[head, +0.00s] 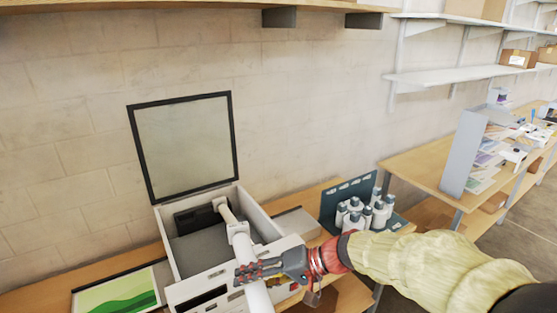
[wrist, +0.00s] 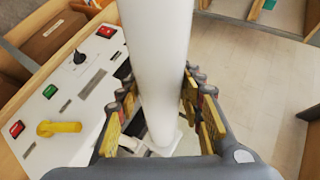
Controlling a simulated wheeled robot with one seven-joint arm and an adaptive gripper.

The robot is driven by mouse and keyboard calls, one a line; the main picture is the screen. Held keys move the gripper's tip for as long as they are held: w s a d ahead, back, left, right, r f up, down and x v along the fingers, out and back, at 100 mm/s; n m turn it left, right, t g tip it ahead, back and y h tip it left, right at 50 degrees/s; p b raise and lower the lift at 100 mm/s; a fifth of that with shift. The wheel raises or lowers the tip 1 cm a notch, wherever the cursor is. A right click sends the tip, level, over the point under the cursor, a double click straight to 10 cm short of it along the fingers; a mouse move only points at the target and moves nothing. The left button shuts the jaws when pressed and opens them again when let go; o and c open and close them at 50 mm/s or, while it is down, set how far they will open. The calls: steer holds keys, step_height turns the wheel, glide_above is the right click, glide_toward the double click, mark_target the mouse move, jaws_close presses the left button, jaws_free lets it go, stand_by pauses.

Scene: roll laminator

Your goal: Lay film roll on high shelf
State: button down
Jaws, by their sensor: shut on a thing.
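The film roll is a long white cylinder (head: 240,244). In the head view it slants from the open laminator (head: 190,295) out over its front edge. My gripper (head: 248,271) is shut around the roll near its lower part. In the wrist view the roll (wrist: 157,55) runs up the picture between the fingers of my gripper (wrist: 160,100), which sit on both sides of it. A wooden shelf (head: 150,5) crosses the top of the head view; its upper surface is hidden. The roll's lower end is cut off in the head view.
The laminator's framed lid (head: 182,145) stands open against the wall. Several bottles in a dark green rack (head: 347,192) stand to the right, close to my arm. White wall shelves (head: 460,75) hang at the right. The wall under the wooden shelf is bare.

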steer(key=w+d+f+m+t+h, duration=0.2)
steer(key=w+d+f+m+t, duration=0.15)
steer(key=w+d+m, duration=0.35)
steer(key=w+d+f+m+t+h, duration=0.25)
steer(key=w+d+t, duration=0.3)
steer(key=d, duration=0.45)
steer(key=d+f+m+h, duration=0.4)
steer(key=d, duration=0.5)
step_height(320, 180, down, 14)
steer(key=w+b, duration=0.1)
steer(key=b, duration=1.3)
steer(key=shift+a+t+b, duration=0.15)
steer(key=shift+t+b, duration=0.15)
steer(key=shift+r+n, duration=0.25)
